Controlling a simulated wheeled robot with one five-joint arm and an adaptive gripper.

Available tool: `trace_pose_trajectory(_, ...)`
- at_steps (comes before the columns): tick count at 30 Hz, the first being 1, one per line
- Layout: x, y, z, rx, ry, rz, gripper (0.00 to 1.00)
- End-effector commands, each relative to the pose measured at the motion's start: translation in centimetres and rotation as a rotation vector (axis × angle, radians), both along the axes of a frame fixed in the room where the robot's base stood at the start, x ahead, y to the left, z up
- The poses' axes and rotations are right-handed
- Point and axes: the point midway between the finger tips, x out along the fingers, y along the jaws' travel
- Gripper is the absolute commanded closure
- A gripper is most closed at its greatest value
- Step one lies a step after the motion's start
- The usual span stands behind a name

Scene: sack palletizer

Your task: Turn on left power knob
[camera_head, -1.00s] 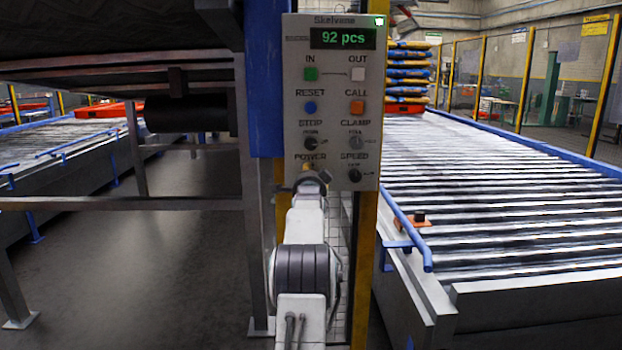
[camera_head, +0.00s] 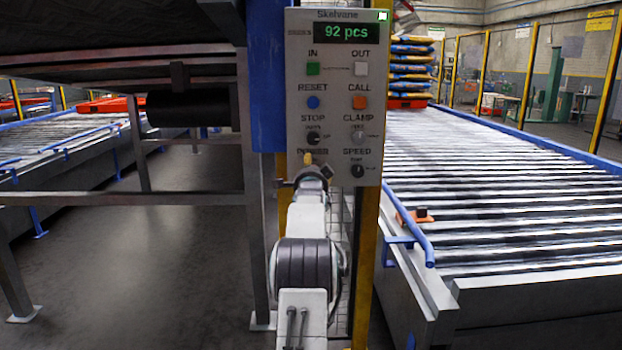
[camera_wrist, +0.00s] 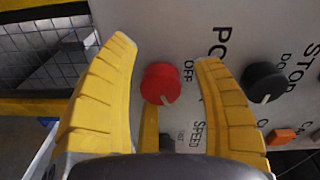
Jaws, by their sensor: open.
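The control panel (camera_head: 333,110) is upright, with the POWER label at lower left, partly covered by my gripper (camera_head: 308,165). The power knob is hidden behind my gripper in the head view. In the wrist view the power knob (camera_wrist: 161,83) is red with a white pointer line, beside the words POWER and OFF. My gripper (camera_wrist: 168,50) is open, with its yellow ribbed fingers on either side of the red knob. I cannot tell the depth between fingertips and panel.
The black STOP knob (camera_head: 313,138) is above and the SPEED knob (camera_head: 357,171) is to the right. In the wrist view the STOP knob (camera_wrist: 264,82) is just outside the right finger. A roller conveyor (camera_head: 480,190) lies right, a blue post (camera_head: 267,80) left.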

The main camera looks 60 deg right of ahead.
Motion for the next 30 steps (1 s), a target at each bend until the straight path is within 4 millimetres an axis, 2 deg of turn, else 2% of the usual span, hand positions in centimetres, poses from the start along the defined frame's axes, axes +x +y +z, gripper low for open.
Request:
trace_pose_trajectory(8,-0.9,1.5,0.2,0.001,0.000,0.000,0.39)
trace_pose_trajectory(30,-4.8,8.8,0.4,-0.001,0.000,0.001,0.39)
